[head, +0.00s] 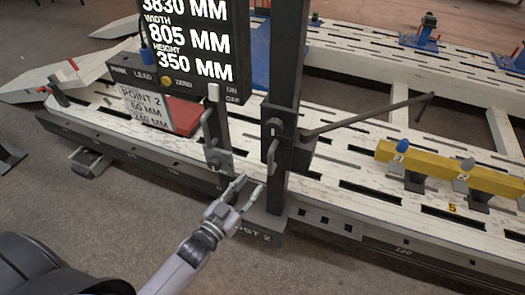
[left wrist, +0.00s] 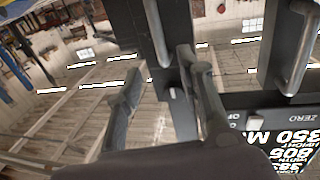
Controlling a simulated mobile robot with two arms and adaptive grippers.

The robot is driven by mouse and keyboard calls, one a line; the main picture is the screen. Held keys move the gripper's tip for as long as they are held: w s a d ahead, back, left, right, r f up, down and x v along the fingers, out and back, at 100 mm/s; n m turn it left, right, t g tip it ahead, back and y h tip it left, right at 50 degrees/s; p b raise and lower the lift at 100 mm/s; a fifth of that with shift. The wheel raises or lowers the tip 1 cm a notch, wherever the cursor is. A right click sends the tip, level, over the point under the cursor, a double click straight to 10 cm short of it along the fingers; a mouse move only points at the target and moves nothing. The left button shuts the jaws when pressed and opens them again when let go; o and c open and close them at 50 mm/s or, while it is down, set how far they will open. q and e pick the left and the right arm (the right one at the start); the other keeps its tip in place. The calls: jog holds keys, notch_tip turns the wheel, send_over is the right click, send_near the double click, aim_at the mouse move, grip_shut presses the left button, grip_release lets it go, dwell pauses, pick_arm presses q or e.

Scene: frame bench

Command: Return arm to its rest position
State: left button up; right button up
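My left arm (head: 175,272) reaches in from the lower left in the head view. Its left gripper (head: 249,184) is in front of the base of the dark upright post (head: 287,70), with its two fingers apart and nothing held between them. In the left wrist view the left gripper (left wrist: 160,90) also shows two spread fingers, with the dark post and a grey handle (left wrist: 157,32) behind them. I cannot tell whether a finger touches the post. My right gripper is not in view.
A display panel (head: 158,80) with measurements stands left of the post. A slotted white frame bench (head: 350,150) runs behind it. A thin rod (head: 370,117) sticks out right from the post. A yellow bar (head: 440,168) lies at right. Bare floor (head: 70,195) is at left.

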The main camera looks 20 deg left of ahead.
pick_arm(q)
jog(key=shift+f, duration=0.1)
jog(key=s+a+f+g+y, duration=0.1)
jog(key=s+f+g, duration=0.35)
jog(key=f, duration=0.85)
jog(key=s+a+f+g+y, duration=0.25)
jog(key=s+f, duration=0.35)
jog(key=f, duration=0.8)
jog(key=s+f+g, duration=0.3)
jog(key=s+f, duration=0.3)
jog(key=s, duration=0.3)
jog(key=s+f+g, duration=0.3)
jog(key=s+f, duration=0.2)
jog(key=s, duration=0.5)
jog(key=s+f+g, duration=0.3)
jog(key=s+f, duration=0.3)
jog(key=s, duration=0.4)
jog(key=shift+f+g, duration=0.3)
